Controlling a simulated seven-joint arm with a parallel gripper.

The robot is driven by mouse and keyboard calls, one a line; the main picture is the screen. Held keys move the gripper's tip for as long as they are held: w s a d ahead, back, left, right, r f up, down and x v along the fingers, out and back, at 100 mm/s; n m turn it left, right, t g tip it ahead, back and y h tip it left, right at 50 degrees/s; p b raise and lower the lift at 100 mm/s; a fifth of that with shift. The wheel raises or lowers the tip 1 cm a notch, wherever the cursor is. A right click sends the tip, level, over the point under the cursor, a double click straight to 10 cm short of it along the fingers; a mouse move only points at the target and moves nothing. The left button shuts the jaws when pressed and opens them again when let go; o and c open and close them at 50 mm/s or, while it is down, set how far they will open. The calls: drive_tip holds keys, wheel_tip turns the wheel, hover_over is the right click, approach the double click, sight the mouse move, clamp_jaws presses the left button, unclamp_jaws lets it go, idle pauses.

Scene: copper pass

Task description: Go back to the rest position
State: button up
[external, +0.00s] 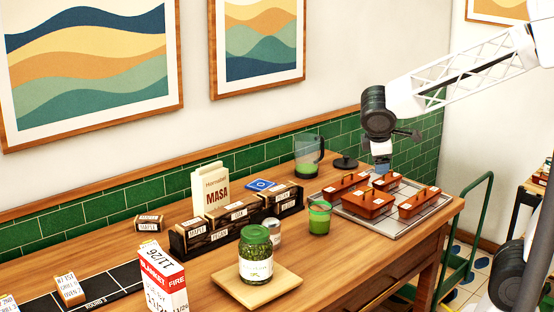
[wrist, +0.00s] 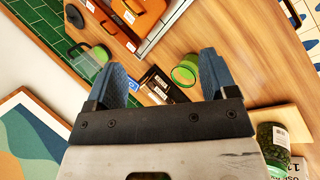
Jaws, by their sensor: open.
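My gripper (external: 382,163) is in the air above the far right part of the wooden table, over the back of the metal tray in the external view. In the wrist view my gripper (wrist: 163,80) shows two blue fingers spread apart with nothing held between them. The fingers appear clear of the objects below. My arm reaches in from the right side of the external view.
A metal tray (external: 398,236) holds several lidded orange-brown boxes. A green cup (external: 319,217), a green jar (external: 256,255) on a wooden board (external: 282,282), a glass pitcher (external: 308,156) and a masa bag (external: 211,189) stand on the table. A green-framed cart (external: 464,240) stands right.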

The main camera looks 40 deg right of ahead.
drive_tip(key=s+d+m+y, duration=0.2)
drive_tip(key=s+d+m, duration=0.1)
drive_tip(key=s, duration=0.4)
drive_tip(key=s+d+f+m+y, duration=0.1)
drive_tip(key=s+d+m+y, duration=0.2)
drive_tip(key=s+m, duration=0.3)
drive_tip(key=shift+s+d, duration=0.55)
drive_tip(key=shift+s, duration=0.45)
